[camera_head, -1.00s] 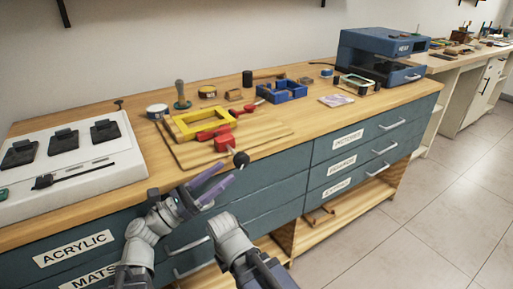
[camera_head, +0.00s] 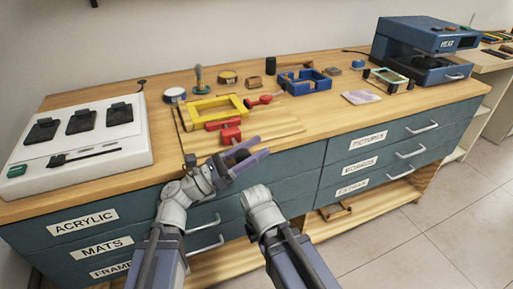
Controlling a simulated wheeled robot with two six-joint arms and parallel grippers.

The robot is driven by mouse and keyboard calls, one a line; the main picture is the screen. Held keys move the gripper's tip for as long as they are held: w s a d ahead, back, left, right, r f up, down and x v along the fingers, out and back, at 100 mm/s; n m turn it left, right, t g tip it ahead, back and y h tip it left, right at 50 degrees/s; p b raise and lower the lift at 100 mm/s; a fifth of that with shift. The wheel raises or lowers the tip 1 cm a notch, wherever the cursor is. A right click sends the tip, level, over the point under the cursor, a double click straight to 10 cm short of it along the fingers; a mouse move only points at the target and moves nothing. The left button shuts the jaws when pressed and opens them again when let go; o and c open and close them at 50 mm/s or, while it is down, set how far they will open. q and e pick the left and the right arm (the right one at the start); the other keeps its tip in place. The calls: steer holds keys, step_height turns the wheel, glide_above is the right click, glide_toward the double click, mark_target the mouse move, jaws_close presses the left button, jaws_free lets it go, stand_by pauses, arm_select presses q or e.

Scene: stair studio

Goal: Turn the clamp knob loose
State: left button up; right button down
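The clamp knob (camera_head: 240,156) is a dark round ball at the front edge of the wooden bench, in front of the red clamp (camera_head: 231,135). The clamp sits on a wooden board beside a yellow frame (camera_head: 240,102). My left gripper (camera_head: 261,146) has purple fingers that point up and to the right. They stand apart, one on each side of the knob, and partly hide it. I cannot tell whether they touch it. Of my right arm only the grey links show at the bottom middle; its gripper is not visible.
A white panel (camera_head: 140,152) with black switches stands at the left. Several small tools, a blue frame (camera_head: 297,89) and a blue heat press (camera_head: 384,38) stand farther back and right. Drawers with handles (camera_head: 412,153) face the front. Bare bench top lies right of the board.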

arm_select(q)
steer(key=shift+s, duration=0.1)
jaws_close()
steer(key=shift+s+r+h+b, duration=0.15)
steer(key=shift+h+b, duration=0.55)
steer(key=shift+b, duration=0.35)
steer(key=shift+o, duration=1)
jaws_free()
steer(key=shift+a+r, duration=0.1)
steer(key=shift+r, duration=0.1)
